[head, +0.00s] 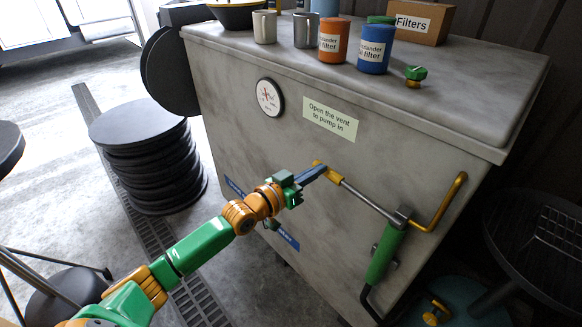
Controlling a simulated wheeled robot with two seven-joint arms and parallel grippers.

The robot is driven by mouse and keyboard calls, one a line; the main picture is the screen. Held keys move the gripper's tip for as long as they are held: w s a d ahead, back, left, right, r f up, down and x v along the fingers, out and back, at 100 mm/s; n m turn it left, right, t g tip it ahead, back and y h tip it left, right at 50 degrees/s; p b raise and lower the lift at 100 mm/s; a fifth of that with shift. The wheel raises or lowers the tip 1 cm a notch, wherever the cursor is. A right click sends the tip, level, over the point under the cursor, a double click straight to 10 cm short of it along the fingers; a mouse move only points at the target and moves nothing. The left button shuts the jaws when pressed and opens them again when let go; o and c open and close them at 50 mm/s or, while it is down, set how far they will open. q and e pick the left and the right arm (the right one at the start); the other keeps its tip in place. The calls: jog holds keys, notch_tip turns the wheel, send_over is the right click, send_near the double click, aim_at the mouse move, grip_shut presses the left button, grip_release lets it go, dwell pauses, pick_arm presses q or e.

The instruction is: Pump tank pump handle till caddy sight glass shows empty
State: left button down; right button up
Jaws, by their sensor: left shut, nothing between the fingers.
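The tank (235,70) is a large grey metal box filling the middle. On its front is a pump with a green body (384,256) and a yellow bent pipe (450,203). The pump handle (362,196) is a thin metal rod slanting up and left from the pump to a yellow end. My left gripper (318,171) is shut and empty, its fingertips at the yellow end; I cannot tell whether they touch it. No caddy sight glass can be made out. My right gripper is not in view.
A round gauge (269,97) and a label (330,118), "Open the vent to pump in", are on the tank front. A small green-and-brass valve (415,74), filters, metal cups and a Filters box (408,24) are on top. Stacked black discs (150,160) stand left.

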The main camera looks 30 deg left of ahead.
pick_arm(q)
jog(key=b+v, duration=0.1)
jog(key=v, duration=0.9)
jog(key=shift+s+a+r, duration=0.2)
